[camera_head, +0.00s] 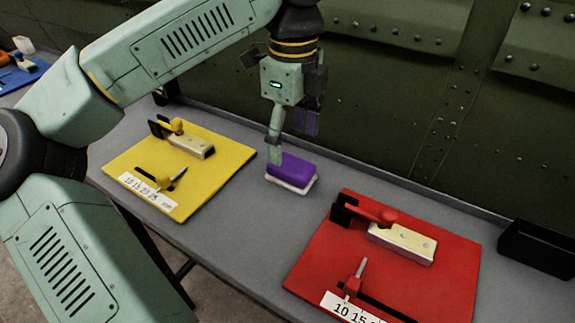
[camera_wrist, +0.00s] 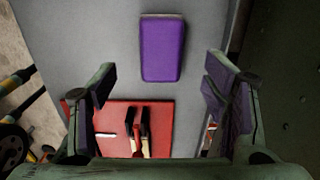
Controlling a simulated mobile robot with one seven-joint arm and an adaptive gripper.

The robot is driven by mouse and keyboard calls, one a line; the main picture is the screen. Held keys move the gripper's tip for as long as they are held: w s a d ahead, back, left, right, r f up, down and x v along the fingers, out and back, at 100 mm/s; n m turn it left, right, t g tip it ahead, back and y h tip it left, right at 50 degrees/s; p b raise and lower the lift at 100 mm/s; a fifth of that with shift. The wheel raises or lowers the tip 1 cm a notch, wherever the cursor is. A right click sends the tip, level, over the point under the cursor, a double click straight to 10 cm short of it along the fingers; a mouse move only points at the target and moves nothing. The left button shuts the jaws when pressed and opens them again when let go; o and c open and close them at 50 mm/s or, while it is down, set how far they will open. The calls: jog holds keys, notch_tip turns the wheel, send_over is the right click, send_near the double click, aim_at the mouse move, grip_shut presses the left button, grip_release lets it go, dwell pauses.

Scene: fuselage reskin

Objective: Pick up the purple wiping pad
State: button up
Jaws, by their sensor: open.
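The purple wiping pad (camera_head: 290,170) lies on the grey bench, a purple block on a whitish base, between a yellow board and a red board. My gripper (camera_head: 294,140) is above the pad, pointing down, in the head view. In the wrist view the pad (camera_wrist: 162,48) is at upper middle, ahead of the open fingers and centred a little left of the middle of the gap between them. My gripper (camera_wrist: 158,85) is open and holds nothing. Its fingers have purple inner faces. Whether a finger touches the pad is hard to tell in the head view.
The yellow board (camera_head: 215,187) with a clamp and block lies left of the pad. The red board (camera_head: 440,279) with a similar clamp lies right. A black bin (camera_head: 537,247) stands far right. A dark green riveted wall (camera_head: 400,110) rises behind the grey bench (camera_head: 245,225).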

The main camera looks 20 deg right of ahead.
aim_at(291, 164)
jog(key=shift+f+p, duration=0.8)
jog(key=shift+f, duration=2.65)
jog(key=shift+c, duration=0.4)
jog(key=c, duration=1.2)
jog(key=shift+r, duration=0.2)
notch_tip(291, 164, up, 10)
jog(key=shift+f+b, duration=0.1)
jog(key=shift+b, duration=0.65)
jog(key=o, duration=0.7)
jog(key=c, duration=0.5)
